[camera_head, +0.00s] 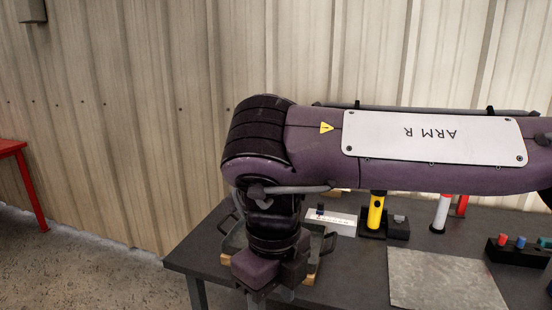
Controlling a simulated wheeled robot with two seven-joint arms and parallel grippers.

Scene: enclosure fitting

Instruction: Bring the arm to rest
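My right arm (400,155), purple with a white plate marked ARM R, stretches across the view from the right edge. It bends down at the left, and its wrist (270,265) hangs over the left part of the dark table (350,275). Only a small grey part of my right gripper (286,295) shows under the wrist. Its fingers are mostly hidden, so I cannot tell whether it is open or holds anything. My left gripper is not in view.
A tray with dark handles (328,243) is partly hidden behind the wrist. A yellow tool (376,212), a white-and-red cylinder (441,212), a grey plate (445,280) and a block with coloured pegs (520,250) are on the table. A red table (12,147) stands left; floor between is clear.

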